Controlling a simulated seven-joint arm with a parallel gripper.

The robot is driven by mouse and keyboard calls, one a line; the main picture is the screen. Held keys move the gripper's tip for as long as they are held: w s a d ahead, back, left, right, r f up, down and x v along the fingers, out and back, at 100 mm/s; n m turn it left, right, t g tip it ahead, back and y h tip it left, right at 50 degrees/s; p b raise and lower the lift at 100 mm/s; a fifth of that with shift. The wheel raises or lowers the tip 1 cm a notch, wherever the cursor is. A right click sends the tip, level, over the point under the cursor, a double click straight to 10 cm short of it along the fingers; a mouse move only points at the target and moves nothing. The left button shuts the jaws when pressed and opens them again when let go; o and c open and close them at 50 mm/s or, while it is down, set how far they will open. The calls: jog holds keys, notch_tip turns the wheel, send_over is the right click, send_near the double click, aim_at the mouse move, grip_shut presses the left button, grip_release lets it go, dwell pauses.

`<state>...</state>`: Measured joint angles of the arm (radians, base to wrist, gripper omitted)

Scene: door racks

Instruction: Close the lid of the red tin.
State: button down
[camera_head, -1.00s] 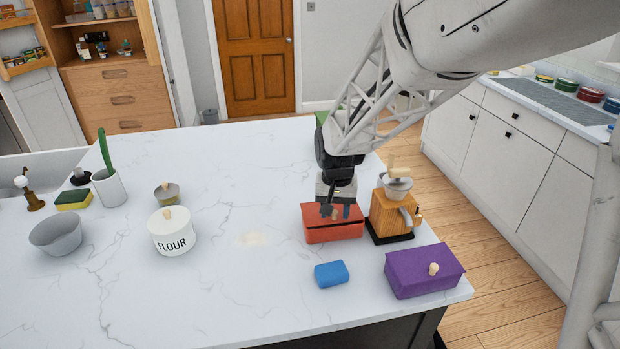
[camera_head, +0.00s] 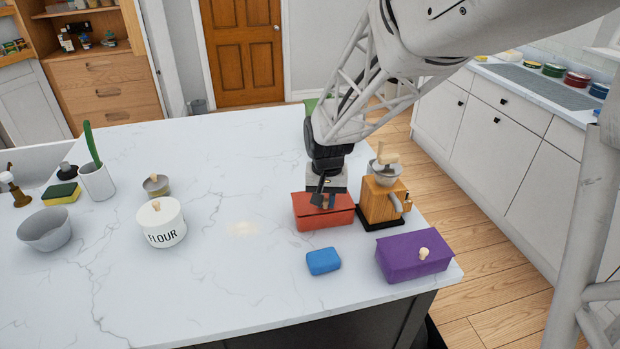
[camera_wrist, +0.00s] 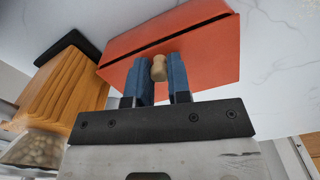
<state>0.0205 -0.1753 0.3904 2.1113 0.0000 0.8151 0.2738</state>
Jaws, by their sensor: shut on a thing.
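The red tin (camera_head: 323,219) is a box near the right side of the white counter. Its lid (camera_wrist: 208,60) is down close to the body (camera_wrist: 165,29), with a narrow dark line between them in the wrist view. A small wooden knob (camera_wrist: 158,68) sits on the lid. My gripper (camera_head: 323,203) is at the tin from above, and its two blue fingers (camera_wrist: 160,80) stand on either side of the knob, shut on it. The gripper hides part of the lid in the head view.
A wooden grinder (camera_head: 382,203) stands close to the right of the tin. A blue block (camera_head: 323,261) and a purple box (camera_head: 412,257) lie on the near side. A flour canister (camera_head: 161,223) is to the left, with clear counter between.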

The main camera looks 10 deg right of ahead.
jog(key=shift+s, duration=0.6)
jog(key=c, duration=1.1)
grip_release()
jog(key=shift+o, duration=0.2)
jog(key=shift+r, duration=0.1)
notch_tip(320, 180, up, 8)
jog(key=shift+f, duration=0.2)
